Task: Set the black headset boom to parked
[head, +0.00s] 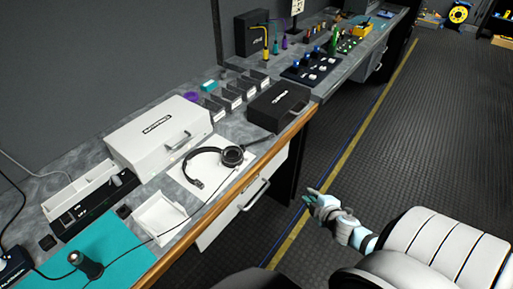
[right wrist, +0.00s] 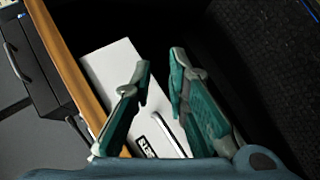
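The black headset (head: 232,156) lies on a white sheet (head: 218,182) on the grey counter. Its round ear cup is at the right and its band curves left from it. A thin dark part with a small end piece (head: 194,181) reaches the lower left; I cannot tell whether this is the boom. My right gripper (head: 314,194) is over the floor, right of the counter's front edge and apart from the headset. In the right wrist view its two fingers (right wrist: 160,62) are apart with nothing between them. My left gripper is not in view.
The wooden counter edge (head: 243,188) lies between my right gripper and the headset. A white case (head: 158,132) and a black case (head: 278,106) stand behind the headset. A white drawer (head: 243,202) with a handle is below. The floor at right is clear.

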